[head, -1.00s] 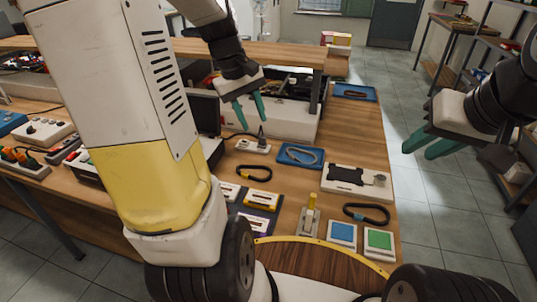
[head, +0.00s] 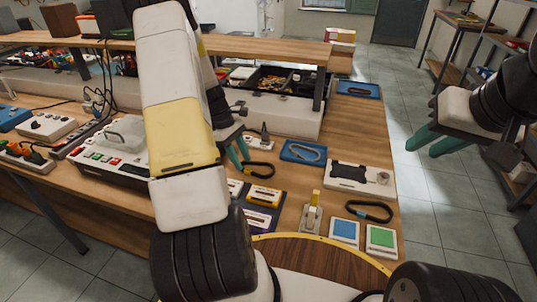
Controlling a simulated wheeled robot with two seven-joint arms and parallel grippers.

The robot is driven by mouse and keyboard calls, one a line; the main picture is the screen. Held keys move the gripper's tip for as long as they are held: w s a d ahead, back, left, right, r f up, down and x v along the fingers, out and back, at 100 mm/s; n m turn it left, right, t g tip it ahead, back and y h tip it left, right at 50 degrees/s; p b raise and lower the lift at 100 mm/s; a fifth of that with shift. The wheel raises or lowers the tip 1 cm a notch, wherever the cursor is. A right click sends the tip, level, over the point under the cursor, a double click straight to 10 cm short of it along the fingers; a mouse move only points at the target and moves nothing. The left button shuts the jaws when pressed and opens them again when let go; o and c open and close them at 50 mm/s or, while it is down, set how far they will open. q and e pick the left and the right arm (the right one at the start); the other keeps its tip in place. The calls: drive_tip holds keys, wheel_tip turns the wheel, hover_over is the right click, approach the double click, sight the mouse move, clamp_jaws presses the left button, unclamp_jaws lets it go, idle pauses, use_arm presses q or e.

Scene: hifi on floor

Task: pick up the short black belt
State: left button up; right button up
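A small black belt loop (head: 260,170) with a yellow mark lies on the wooden bench, right by my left gripper. A larger-looking black belt loop (head: 368,211) with a blue mark lies at the right near edge. The nearer one by the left gripper appears smaller. My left gripper (head: 241,160) points down with its green fingers apart, at the left end of the small loop; whether they touch it I cannot tell. My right gripper (head: 428,145) is open and empty over the floor, right of the bench.
A blue tray (head: 303,151) holding a grey loop lies behind the small belt. Cassettes on a dark mat (head: 263,209), a yellow-handled lever (head: 312,213), and blue and green switches (head: 380,240) lie nearer. A raised shelf (head: 270,52) spans the back.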

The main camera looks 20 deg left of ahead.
sight(246, 169)
use_arm(q)
drive_tip(key=shift+x, duration=1.5)
clamp_jaws()
drive_tip(key=shift+r, duration=0.15)
